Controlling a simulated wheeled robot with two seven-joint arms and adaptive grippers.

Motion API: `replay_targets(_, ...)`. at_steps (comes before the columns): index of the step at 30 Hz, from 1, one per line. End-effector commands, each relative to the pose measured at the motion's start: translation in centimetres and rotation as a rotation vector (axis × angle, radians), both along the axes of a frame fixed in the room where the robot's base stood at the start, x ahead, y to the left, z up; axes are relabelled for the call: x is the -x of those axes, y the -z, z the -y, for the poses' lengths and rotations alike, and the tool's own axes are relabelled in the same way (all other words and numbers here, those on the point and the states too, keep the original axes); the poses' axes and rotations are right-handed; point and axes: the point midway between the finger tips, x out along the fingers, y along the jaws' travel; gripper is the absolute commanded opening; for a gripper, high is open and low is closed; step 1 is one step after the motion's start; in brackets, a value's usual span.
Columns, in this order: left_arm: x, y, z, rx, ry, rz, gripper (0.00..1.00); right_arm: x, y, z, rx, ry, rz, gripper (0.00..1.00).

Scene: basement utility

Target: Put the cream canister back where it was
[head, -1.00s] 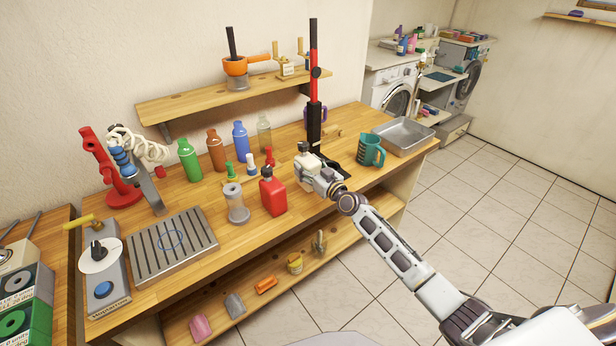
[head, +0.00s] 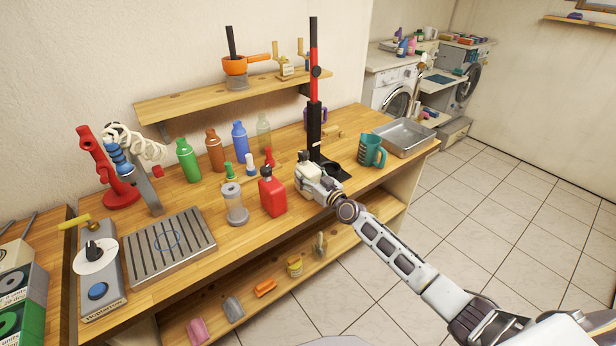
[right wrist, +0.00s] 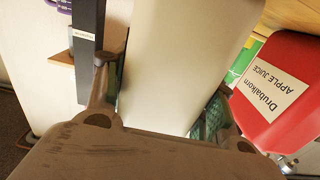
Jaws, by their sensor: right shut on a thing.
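The cream canister (right wrist: 185,60) fills the middle of the right wrist view as a smooth pale body between the two fingers. My right gripper (head: 307,178) is shut on it, with one finger pad touching each side. In the head view the gripper is over the front part of the bench, between the red bottle and the black stand, and it hides most of the canister. I cannot tell whether the canister's base touches the bench. My left gripper is not in view.
The red apple juice bottle (head: 272,192) stands close on the left; its label shows in the right wrist view. The black-and-red stand (head: 314,130) is just behind the gripper.

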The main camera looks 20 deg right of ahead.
Motion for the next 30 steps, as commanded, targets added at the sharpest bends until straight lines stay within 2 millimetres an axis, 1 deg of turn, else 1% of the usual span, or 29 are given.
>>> replay_targets(3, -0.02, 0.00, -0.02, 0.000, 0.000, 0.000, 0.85, -0.04, -0.15, 0.01, -0.001, 0.000, 0.002, 0.15)
replay_targets(8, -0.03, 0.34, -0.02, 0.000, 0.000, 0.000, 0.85, -0.03, 0.20, 0.01, -0.001, 0.000, 0.002, 0.15)
replay_targets(9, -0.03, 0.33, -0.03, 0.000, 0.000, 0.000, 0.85, 0.00, 0.30, 0.00, 0.000, 0.000, 0.000, 0.58)
replay_targets(13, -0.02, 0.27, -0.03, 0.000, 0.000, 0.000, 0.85, 0.00, 0.25, 0.00, 0.000, 0.000, 0.000, 0.74)
replay_targets(14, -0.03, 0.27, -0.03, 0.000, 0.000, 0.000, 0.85, 0.00, 0.24, 0.00, 0.000, 0.000, 0.000, 0.77)
replay_targets(30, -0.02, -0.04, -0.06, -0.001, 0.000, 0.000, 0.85, 0.00, -0.06, 0.00, 0.000, 0.000, 0.000, 0.77)
